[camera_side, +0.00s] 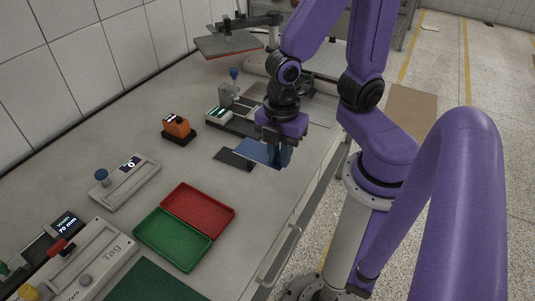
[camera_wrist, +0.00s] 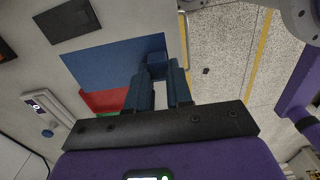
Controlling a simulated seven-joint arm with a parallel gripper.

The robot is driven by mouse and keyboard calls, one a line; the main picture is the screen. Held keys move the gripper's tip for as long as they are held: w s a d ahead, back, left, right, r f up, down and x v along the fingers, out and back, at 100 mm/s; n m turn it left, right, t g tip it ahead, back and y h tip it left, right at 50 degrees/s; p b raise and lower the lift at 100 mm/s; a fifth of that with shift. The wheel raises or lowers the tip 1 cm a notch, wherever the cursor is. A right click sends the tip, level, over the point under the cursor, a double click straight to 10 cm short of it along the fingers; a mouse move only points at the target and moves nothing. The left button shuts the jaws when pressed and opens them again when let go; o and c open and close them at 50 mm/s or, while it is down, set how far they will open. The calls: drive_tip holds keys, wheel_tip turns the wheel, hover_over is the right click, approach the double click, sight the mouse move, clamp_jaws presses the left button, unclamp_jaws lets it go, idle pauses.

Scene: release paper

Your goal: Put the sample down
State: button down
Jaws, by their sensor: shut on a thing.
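The sample looks like a flat blue sheet (camera_side: 255,150). It also shows in the wrist view (camera_wrist: 105,65), reaching out to the left from my fingers. My gripper (camera_side: 281,157) points down with blue fingers and is shut on the sheet's right edge. The fingers also show in the wrist view (camera_wrist: 158,75), where they hide the gripped edge. In the side view the sheet partly overlaps a dark flat plate (camera_side: 233,160). The sheet appears held above the bench; the exact gap cannot be told.
A red tray (camera_side: 199,208) and a green tray (camera_side: 172,239) sit side by side on the grey bench. An orange device (camera_side: 177,126) stands behind the dark plate. A tester with a blue knob (camera_side: 229,106) is beyond. The bench's front edge is close to my gripper.

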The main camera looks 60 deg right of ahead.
drive_tip(key=shift+s+d+r, duration=0.2)
drive_tip(key=shift+s+r, duration=0.1)
drive_tip(key=shift+s, duration=0.3)
drive_tip(key=shift+a, duration=0.1)
drive_tip(key=shift+w+a, duration=0.35)
drive_tip(key=shift+a, duration=0.15)
drive_tip(key=w+a, duration=0.2)
drive_tip(key=a, duration=0.3)
hover_over(185, 254)
drive_tip(key=f, duration=0.8)
drive_tip(key=shift+s+d+f, duration=0.25)
drive_tip(key=shift+s+f, duration=0.05)
drive_tip(key=shift+w+a+f, duration=0.2)
drive_tip(key=shift+f, duration=1.65)
